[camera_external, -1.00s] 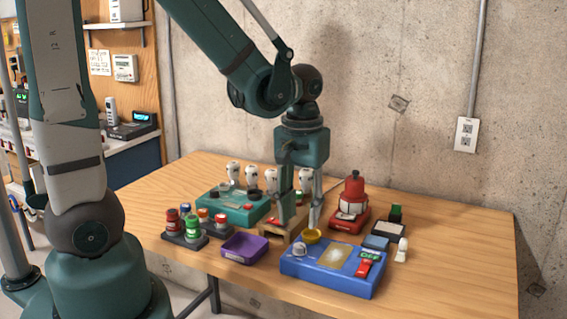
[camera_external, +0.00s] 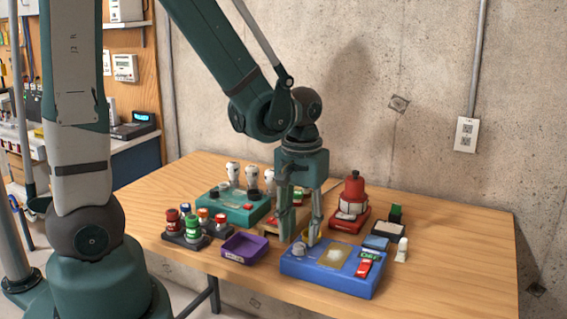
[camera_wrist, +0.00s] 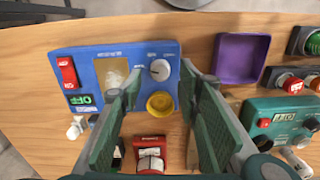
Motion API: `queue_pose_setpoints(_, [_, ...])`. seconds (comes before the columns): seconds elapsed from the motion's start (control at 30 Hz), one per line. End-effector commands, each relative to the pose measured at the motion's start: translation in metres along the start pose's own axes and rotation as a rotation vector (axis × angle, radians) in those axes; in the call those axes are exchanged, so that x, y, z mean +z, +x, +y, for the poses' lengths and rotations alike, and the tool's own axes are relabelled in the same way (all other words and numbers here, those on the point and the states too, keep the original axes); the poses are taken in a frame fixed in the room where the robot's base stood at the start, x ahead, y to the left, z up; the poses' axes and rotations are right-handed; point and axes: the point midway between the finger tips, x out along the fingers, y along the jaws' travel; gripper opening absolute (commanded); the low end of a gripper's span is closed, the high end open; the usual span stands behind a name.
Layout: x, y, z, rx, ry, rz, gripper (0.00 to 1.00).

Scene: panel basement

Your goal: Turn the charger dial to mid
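A blue box (camera_external: 335,277) stands at the table's front. It carries a round white dial (camera_wrist: 160,70) with a dark pointer mark, a yellow round part (camera_wrist: 160,103), a tan window, a red switch (camera_wrist: 67,72) and a green OFF display (camera_wrist: 82,100). The dial also shows in the external view (camera_external: 299,249); small labels around it are not readable. My gripper (camera_external: 299,241) points down at the box's left end, fingers apart and empty. In the wrist view, my fingertips (camera_wrist: 160,77) lie to either side of the dial; I cannot tell whether they touch it.
A purple tray (camera_external: 262,256) stands left of the blue box. A teal box (camera_external: 235,213) with white-topped parts stands behind it. The table's right side is clear.

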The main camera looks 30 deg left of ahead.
Motion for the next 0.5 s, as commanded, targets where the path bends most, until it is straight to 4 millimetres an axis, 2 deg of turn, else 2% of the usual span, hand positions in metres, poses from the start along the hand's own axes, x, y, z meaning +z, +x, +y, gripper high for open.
queue_pose_setpoints(0.2, [0.000,0.018,0.000,0.000,0.000,0.000,0.34])
queue_pose_setpoints(0.5, [0.000,0.029,0.000,0.000,0.000,0.000,0.34])
